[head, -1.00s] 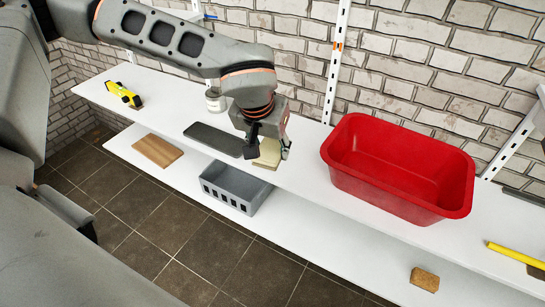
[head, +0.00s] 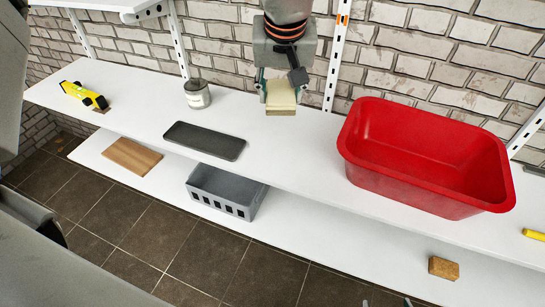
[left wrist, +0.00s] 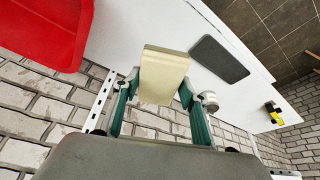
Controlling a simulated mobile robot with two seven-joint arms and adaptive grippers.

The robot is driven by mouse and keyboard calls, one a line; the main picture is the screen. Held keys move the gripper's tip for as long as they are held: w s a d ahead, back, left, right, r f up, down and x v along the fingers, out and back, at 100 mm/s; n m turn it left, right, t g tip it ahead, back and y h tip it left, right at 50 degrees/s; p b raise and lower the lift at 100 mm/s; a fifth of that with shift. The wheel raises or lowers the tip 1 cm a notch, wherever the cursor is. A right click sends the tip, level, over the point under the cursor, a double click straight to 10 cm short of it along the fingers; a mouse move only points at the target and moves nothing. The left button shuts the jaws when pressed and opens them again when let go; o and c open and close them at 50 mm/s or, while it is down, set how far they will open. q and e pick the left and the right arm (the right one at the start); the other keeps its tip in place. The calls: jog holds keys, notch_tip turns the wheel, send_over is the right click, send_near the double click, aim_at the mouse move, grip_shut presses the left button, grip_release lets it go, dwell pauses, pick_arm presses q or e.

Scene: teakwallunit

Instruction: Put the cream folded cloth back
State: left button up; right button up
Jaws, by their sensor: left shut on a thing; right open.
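The cream folded cloth (head: 281,98) is a small thick pad between the fingers of my left gripper (head: 280,88), which is shut on it. The gripper points down over the upper white shelf near the brick wall, between the dark grey tray and the red tub. In the left wrist view the cloth (left wrist: 163,75) sticks out past the teal fingers (left wrist: 157,98). Whether its lower edge touches the shelf I cannot tell. Only the fingertips of my right gripper (head: 386,302) show, apart, at the bottom edge of the head view.
On the upper shelf (head: 300,150) are a red tub (head: 425,155), a dark flat tray (head: 205,140), a can (head: 196,93) and a yellow tool (head: 82,94). The lower shelf holds a grey basket (head: 225,190), a wooden board (head: 131,156) and a cork block (head: 443,267). White uprights line the wall.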

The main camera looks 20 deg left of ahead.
pick_arm(q)
jog(key=shift+w, duration=0.15)
jog(key=shift+f, duration=0.15)
jog(key=b, duration=0.2)
send_over(279, 160)
jog(key=s, duration=0.1)
jog(key=f, duration=1.4)
jog(key=shift+s+d+f, duration=0.1)
jog(key=shift+d+f, duration=0.05)
jog(key=shift+d, duration=0.1)
jog(key=shift+f+b, duration=0.3)
jog(key=shift+f, duration=0.4)
notch_tip(279, 160, down, 4)
jog(key=shift+b, duration=0.35)
jog(key=shift+r, duration=0.1)
jog(key=o, duration=1)
jog(key=shift+c, duration=0.2)
